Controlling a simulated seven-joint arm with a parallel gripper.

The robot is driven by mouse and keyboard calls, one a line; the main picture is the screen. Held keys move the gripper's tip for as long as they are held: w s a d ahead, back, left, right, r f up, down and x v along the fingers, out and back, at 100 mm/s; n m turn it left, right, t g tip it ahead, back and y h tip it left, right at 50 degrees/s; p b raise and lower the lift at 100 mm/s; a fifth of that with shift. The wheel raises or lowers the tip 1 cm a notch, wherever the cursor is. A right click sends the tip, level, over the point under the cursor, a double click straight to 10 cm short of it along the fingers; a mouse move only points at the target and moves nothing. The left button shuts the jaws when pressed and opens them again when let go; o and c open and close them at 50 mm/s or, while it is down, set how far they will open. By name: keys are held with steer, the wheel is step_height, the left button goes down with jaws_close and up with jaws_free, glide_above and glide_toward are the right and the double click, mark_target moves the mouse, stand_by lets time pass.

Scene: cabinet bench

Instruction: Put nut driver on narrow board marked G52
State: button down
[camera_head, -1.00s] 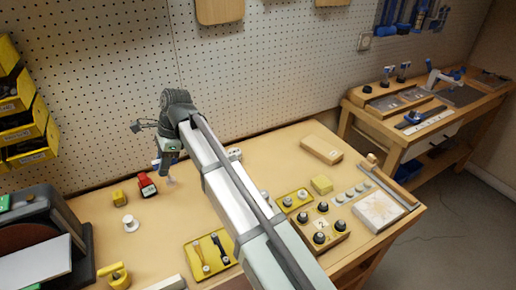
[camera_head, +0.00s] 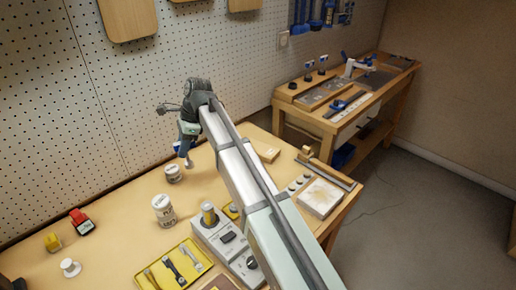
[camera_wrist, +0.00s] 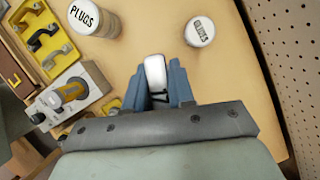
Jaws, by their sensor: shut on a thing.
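My gripper (camera_head: 186,150) is above the back of the bench, beyond the two labelled cans. In the wrist view its blue fingers (camera_wrist: 160,82) are closed around a pale, white-ended thing (camera_wrist: 155,72), held clear of the bench. It is probably the nut driver, but only its end shows. A flat wooden board (camera_head: 266,152) lies behind my arm, partly hidden by it. No G52 marking can be read in either view.
A can marked PLUGS (camera_wrist: 95,20) and a smaller can (camera_wrist: 200,30) stand near my gripper. A yellow tray (camera_head: 172,268) with tools and a grey device (camera_head: 222,236) are in front. A pale slab (camera_head: 320,197) lies at the right end.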

steer(key=w+d+r+m+t, duration=0.25)
steer(key=w+d+m, duration=0.25)
steer(key=w+d, duration=1.75)
steer(key=shift+g, duration=0.35)
steer(key=shift+s+d+f, duration=0.2)
steer(key=shift+s+f, duration=0.1)
steer(key=shift+f, duration=1.3)
steer(key=shift+s+d+f, duration=0.25)
steer(key=shift+s+f, duration=0.1)
steer(key=shift+f, duration=1.25)
steer(key=shift+s+d+f, duration=0.2)
steer(key=shift+s+f, duration=0.1)
steer(key=shift+f, duration=1.3)
steer(key=shift+f, duration=0.15)
steer(key=c, duration=1)
jaws_free()
steer(key=shift+o, duration=0.2)
steer(key=v, duration=1.2)
steer(key=shift+d, duration=0.15)
